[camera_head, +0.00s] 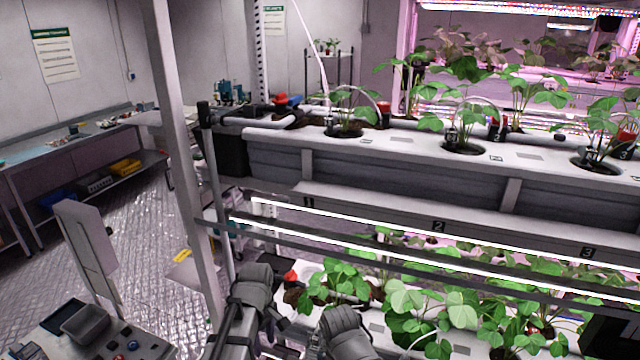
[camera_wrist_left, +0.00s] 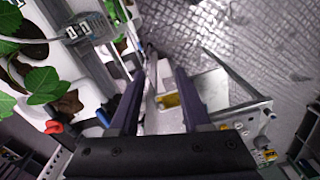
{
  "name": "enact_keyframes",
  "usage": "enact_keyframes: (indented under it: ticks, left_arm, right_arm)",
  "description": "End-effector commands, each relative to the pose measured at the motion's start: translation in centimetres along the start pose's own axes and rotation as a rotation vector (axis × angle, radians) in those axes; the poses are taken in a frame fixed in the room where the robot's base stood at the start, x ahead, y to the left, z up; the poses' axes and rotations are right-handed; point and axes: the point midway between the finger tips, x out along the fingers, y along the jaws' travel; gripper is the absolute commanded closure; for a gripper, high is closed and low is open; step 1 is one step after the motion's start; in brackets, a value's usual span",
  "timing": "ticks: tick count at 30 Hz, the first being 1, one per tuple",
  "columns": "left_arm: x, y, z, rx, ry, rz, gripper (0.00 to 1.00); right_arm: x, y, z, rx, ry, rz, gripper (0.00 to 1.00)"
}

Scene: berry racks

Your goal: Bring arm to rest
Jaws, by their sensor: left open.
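My left gripper (camera_wrist_left: 160,76) shows in the left wrist view with its two dark fingers apart and nothing between them. Beyond the fingers are a rack post, a pale panel and the shiny floor. In the head view, dark grey links of my arm stand at the bottom centre, in front of the lower plant shelf. The fingers are hard to make out there. My right gripper cannot be made out.
The upper grow trough (camera_head: 290,154) and the lower plants (camera_head: 410,305) fill the right side. A white rack post (camera_head: 180,150) stands left of my arm. A workbench (camera_head: 75,150) is at the far left, with open floor (camera_head: 140,210) before it.

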Motion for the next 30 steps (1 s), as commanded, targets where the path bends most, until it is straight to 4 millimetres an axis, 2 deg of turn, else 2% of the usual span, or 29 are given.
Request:
enact_keyframes:
  ticks: [1, 8, 15, 18, 24, 30]
  left_arm:
    - [1.1, -0.3, 0.8, 0.046, 0.002, -0.003, 0.53]
    - [5.1, -1.3, 4.7, 0.362, 0.011, -0.024, 0.53]
    - [11.3, -3.6, 10.4, 0.880, 0.018, -0.063, 0.53]
    - [13.0, -4.5, 12.2, 1.073, 0.018, -0.079, 0.53]
    - [14.4, -5.4, 13.8, 1.276, 0.016, -0.098, 0.53]
    - [14.2, -5.4, 13.9, 1.304, 0.015, -0.101, 0.53]
  right_arm:
    - [1.1, -0.1, 0.0, 0.000, 0.000, 0.000, 1.00]
    - [5.1, -0.5, -0.3, -0.002, 0.001, 0.001, 1.00]
    - [11.3, -1.0, -0.7, -0.005, 0.002, 0.002, 1.00]
    - [13.1, -1.2, -0.8, -0.006, 0.002, 0.002, 1.00]
    - [14.4, -1.3, -0.9, -0.007, 0.002, 0.003, 1.00]
    - [14.3, -1.3, -0.9, -0.007, 0.002, 0.002, 1.00]
